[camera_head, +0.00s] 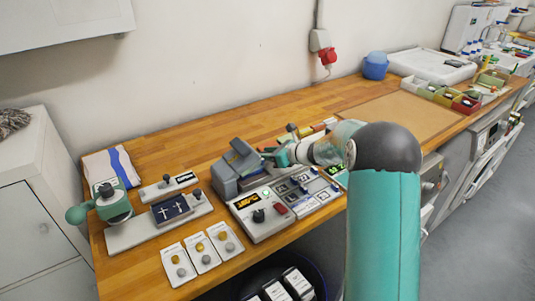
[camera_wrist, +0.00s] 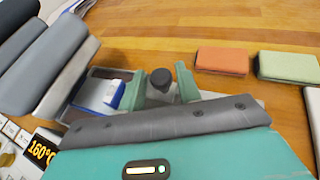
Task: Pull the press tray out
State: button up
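The press (camera_head: 238,168) is a grey machine on the wooden bench, with its raised grey upper part at the left of the wrist view (camera_wrist: 50,60). Its tray (camera_wrist: 112,74) sticks out from beneath, with a blue and white piece (camera_wrist: 100,95) on it. A dark round knob (camera_wrist: 161,80) stands at the tray's outer end. My gripper (camera_wrist: 160,88) is open, with one green finger on each side of the knob and gaps visible between. In the head view my gripper (camera_head: 282,156) is beside the press, and the knob is hard to make out.
A control box (camera_head: 262,214) with an orange display stands before the press. An orange block (camera_wrist: 222,61) and a green block (camera_wrist: 288,67) lie beyond my gripper. A fixture with a green-handled clamp (camera_head: 112,205) is at the left. Bare wood (camera_head: 200,130) lies behind the press.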

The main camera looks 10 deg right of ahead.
grip_shut()
jog(key=w+d, duration=0.1)
jog(key=d, duration=0.2)
jog(key=w+d, duration=0.2)
jog(key=d, duration=0.2)
jog(key=w+d, duration=0.1)
jog(key=d, duration=0.3)
jog(key=shift+w+d, duration=0.1)
jog(key=shift+w, duration=0.25)
grip_release()
jog(key=v, duration=1.4)
